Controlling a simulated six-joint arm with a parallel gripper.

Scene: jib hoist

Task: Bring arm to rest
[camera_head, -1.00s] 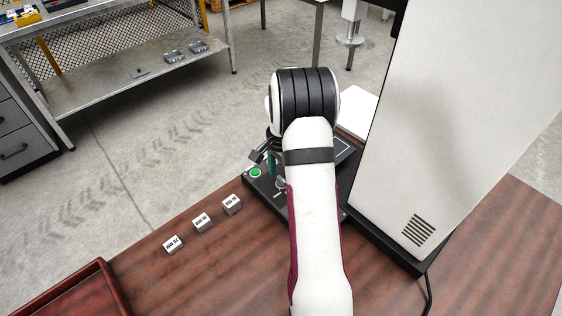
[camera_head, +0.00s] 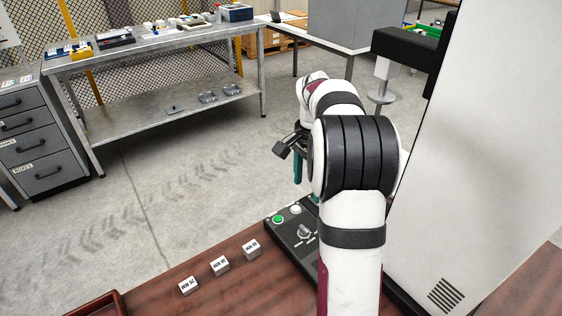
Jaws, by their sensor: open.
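My arm rises at the lower right of centre and bends at a black-banded joint. My gripper (camera_head: 298,178) hangs beyond that joint, raised above the black control box (camera_head: 287,240), with its teal finger pointing down. It is open, and I see nothing held in it. My arm hides part of the gripper and the right part of the box. The box carries a green button (camera_head: 278,219), a white button (camera_head: 295,209) and a grey knob (camera_head: 304,231). The gripper appears apart from all of them.
Three labelled white cubes (camera_head: 220,265) sit in a row on the wooden table (camera_head: 150,296). A red-brown tray (camera_head: 88,303) is at the lower left. The tall white hoist housing (camera_head: 455,170) with a black arm (camera_head: 405,46) stands close on the right. Open floor lies beyond the table.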

